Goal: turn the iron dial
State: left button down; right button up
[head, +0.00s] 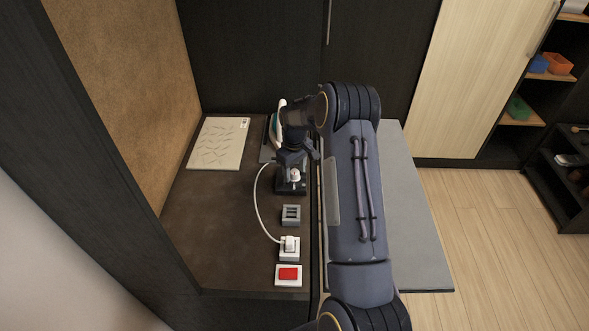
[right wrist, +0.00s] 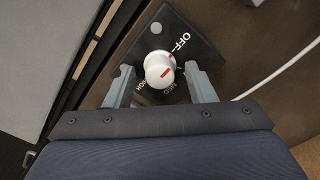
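The iron dial (right wrist: 159,68) is a white knob with red marks on a black base plate (right wrist: 203,57) lettered OFF, with further labels partly covered. In the head view the white dial (head: 294,176) shows just below my right gripper (head: 291,164). In the right wrist view my right gripper (right wrist: 160,84) is open, one finger on each side of the knob. Gaps show between the fingers and the knob, and contact is not visible. The iron (head: 277,125) stands behind, partly hidden by my right arm. My left gripper is out of view.
A white cord (head: 260,205) curves from the iron's side to a plug (head: 289,245). A grey socket block (head: 291,215) and a red switch (head: 289,274) sit nearer on the brown counter (head: 225,235). A pale patterned board (head: 218,143) lies at back left.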

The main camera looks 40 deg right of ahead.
jog(key=c, duration=1)
jog(key=shift+o, duration=0.2)
